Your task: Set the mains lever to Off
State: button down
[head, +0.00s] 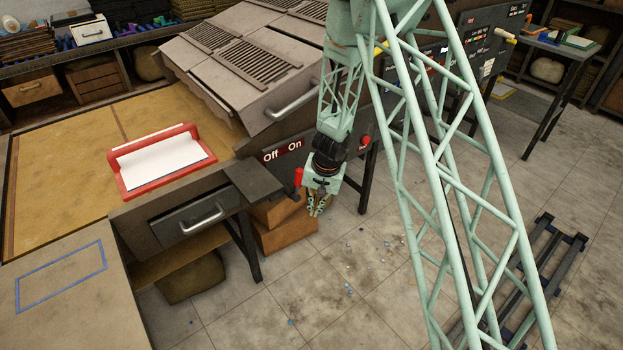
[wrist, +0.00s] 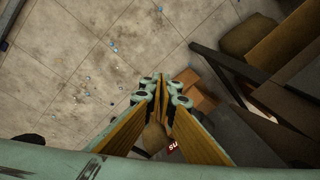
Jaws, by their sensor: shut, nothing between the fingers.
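The Off/On label (head: 283,151) is dark red with white words, Off at left and On at right, on the front of the grey machine. A red handle (head: 298,177), which looks like the mains lever, shows below the word On, just left of my gripper. Its pivot is not clear. My gripper (head: 316,211) points down in front of the machine, shut and empty, close beside the red handle; I cannot tell whether they touch. In the wrist view my gripper's fingers (wrist: 160,80) are together above the floor, and part of a red label (wrist: 173,149) shows between them.
A dark ledge (head: 253,180) juts out left of the handle. Brown boxes (head: 285,236) sit below it. A red button (head: 365,141) is on the machine front at right. A red frame with a white sheet (head: 163,160) lies on the table. The floor in front is mostly clear.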

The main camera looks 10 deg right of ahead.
aim_at(298, 185)
notch_tip(298, 185, down, 6)
jog(key=s+a+m+g+y, duration=0.2)
jog(key=y, duration=0.6)
jog(key=w+d+r+t+y, duration=0.3)
jog(key=w+d+t, duration=0.1)
jog(key=d, duration=0.3)
jog(key=w+d+r+m+t+y+p, duration=0.1)
jog(key=w+d+r+t+y, duration=0.3)
jog(key=w+d, duration=0.3)
jog(key=shift+w+d+r+t, duration=0.2)
jog(key=shift+d+t, duration=0.25)
jog(key=shift+t, duration=0.35)
jog(key=shift+a, duration=0.15)
jog(key=s+a+b+x, duration=0.1)
jog(key=s+x, duration=0.1)
jog(key=x, duration=1)
jog(key=shift+a+r+b, duration=0.4)
jog(key=shift+r, duration=0.05)
